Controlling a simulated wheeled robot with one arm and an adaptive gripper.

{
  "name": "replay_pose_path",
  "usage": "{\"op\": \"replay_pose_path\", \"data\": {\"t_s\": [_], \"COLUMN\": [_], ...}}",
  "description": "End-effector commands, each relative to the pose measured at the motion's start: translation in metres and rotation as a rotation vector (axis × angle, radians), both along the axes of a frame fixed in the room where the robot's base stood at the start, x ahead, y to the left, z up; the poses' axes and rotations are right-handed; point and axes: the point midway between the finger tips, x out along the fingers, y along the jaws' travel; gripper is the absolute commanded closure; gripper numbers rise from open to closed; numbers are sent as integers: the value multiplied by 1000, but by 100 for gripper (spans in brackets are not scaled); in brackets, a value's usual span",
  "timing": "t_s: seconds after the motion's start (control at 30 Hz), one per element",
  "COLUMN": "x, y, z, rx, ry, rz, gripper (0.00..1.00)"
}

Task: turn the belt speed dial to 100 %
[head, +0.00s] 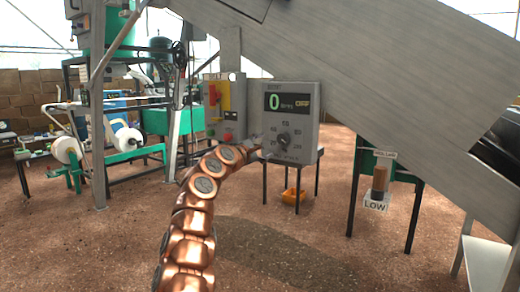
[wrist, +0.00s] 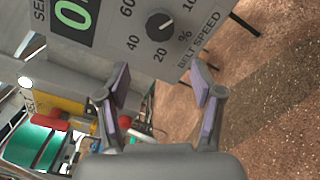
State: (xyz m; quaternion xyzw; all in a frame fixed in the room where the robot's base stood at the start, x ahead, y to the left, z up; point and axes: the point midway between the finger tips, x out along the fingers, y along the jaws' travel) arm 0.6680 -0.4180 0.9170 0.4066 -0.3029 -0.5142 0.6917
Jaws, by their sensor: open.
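The belt speed dial (head: 284,138) is a dark round knob on a grey control box (head: 305,150) hanging below the slanted metal chute. In the wrist view the dial (wrist: 160,26) sits inside a ring of percent numbers above the label BELT SPEED; its exact setting is hard to read. The box's display (head: 287,102) shows a green 0 and the word OFF. My gripper (head: 260,147) is just left of and in front of the dial. In the wrist view my gripper (wrist: 161,80) is open and empty, its fingertips short of the knob, which lies beyond the gap between them.
A second box with a yellow and red switch (head: 213,98) stands close left of the control box. The slanted chute (head: 330,45) passes above it. A roller sample marked LOW (head: 379,185) stands to the right.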

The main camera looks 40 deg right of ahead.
Motion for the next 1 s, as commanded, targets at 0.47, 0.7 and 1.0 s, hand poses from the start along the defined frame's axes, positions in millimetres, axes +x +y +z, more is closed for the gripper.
{"op": "replay_pose_path", "data": {"t_s": [0.47,0.7,1.0], "x": [-4,-4,0], "y": [15,15,15], "z": [-1,-1,2], "rx": [1,0,-4], "ry": [1,1,14], "rz": [2,1,10], "gripper": [33,33,33]}}
